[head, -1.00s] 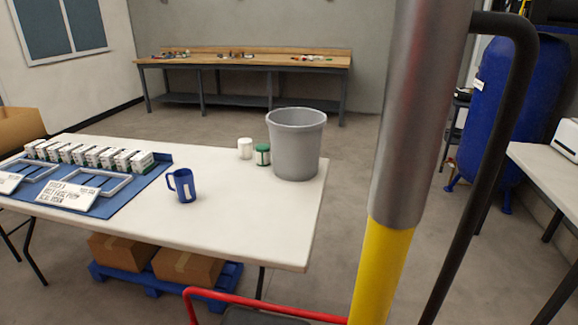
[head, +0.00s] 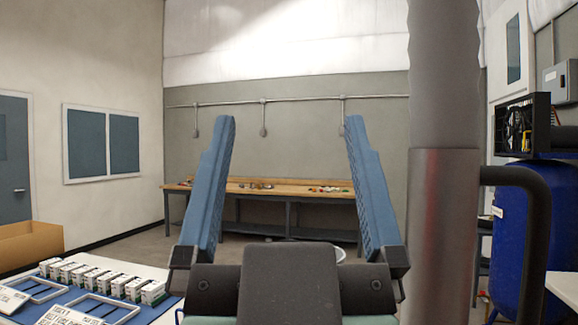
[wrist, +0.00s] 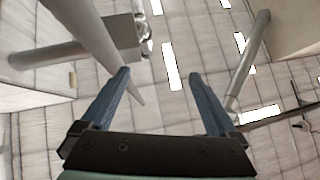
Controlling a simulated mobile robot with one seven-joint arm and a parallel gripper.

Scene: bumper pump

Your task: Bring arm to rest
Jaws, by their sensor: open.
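My gripper (head: 283,122) is raised in front of the head camera, with its two blue fingers wide apart and nothing between them. In the wrist view my gripper (wrist: 165,75) is also open and empty, against the ceiling with its bright lights. The gripper is in the air, apart from any object. It hides the middle part of the white table and most of what stands there.
A white table (head: 100,264) at the lower left bears a blue mat with white frames and a row of small boxes (head: 105,279). A wooden workbench (head: 290,188) stands at the back wall. A blue tank (head: 508,240) is on the right, beside a grey column (head: 445,110).

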